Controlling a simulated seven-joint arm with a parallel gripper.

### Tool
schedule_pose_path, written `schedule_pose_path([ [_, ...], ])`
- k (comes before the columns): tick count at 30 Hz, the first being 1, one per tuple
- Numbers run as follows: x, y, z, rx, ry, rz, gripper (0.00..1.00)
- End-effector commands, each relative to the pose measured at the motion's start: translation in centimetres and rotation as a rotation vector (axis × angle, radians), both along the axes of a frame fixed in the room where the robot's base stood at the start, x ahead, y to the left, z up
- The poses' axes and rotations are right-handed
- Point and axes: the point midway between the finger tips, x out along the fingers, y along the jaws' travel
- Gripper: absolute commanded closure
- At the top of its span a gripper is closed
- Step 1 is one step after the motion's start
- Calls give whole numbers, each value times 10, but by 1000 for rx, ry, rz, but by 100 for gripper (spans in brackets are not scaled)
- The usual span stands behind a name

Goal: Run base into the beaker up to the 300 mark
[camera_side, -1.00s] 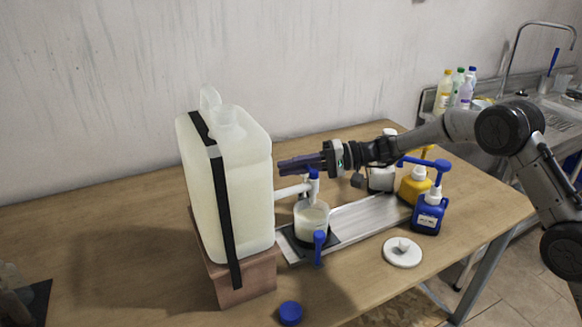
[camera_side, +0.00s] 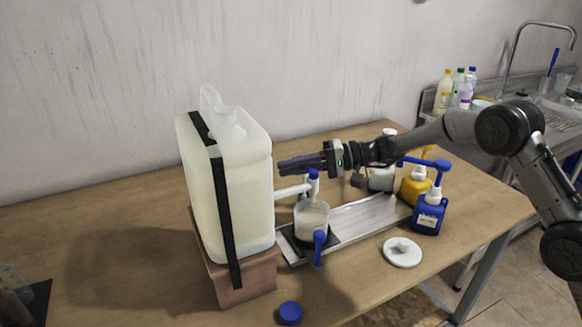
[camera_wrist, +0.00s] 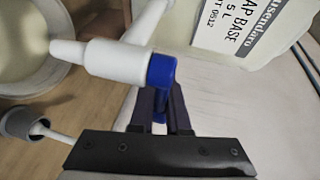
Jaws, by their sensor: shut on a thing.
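The strapped translucent drum of pale base (camera_side: 255,185) stands on a block; its label (camera_wrist: 240,25) shows in the wrist view. Its white tap (camera_side: 290,190) has a blue lever (camera_wrist: 160,72). My gripper (camera_side: 300,165) is shut on the lever; the dark fingers (camera_wrist: 160,112) lie on either side of it in the wrist view. The beaker (camera_side: 311,222), with a blue handle (camera_side: 319,245), stands upright below the spout, holding pale liquid. The beaker mouth (camera_wrist: 60,85) shows at the wrist view's left. I cannot read its marks or make out a stream.
Blue (camera_side: 428,215) and yellow (camera_side: 414,187) pump bottles stand to the right. A white lid (camera_side: 402,253) and blue cap (camera_side: 290,313) lie in front.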

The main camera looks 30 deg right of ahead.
Motion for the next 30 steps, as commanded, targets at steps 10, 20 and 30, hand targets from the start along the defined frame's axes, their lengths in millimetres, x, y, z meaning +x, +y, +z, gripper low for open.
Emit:
schedule_pose_path([
  [10, 4, -9, 1, 2, -1, -172, 100],
  [20, 7, -15, 0, 0, -1, -258, 100],
  [30, 6, -15, 0, 1, -1, -255, 56],
])
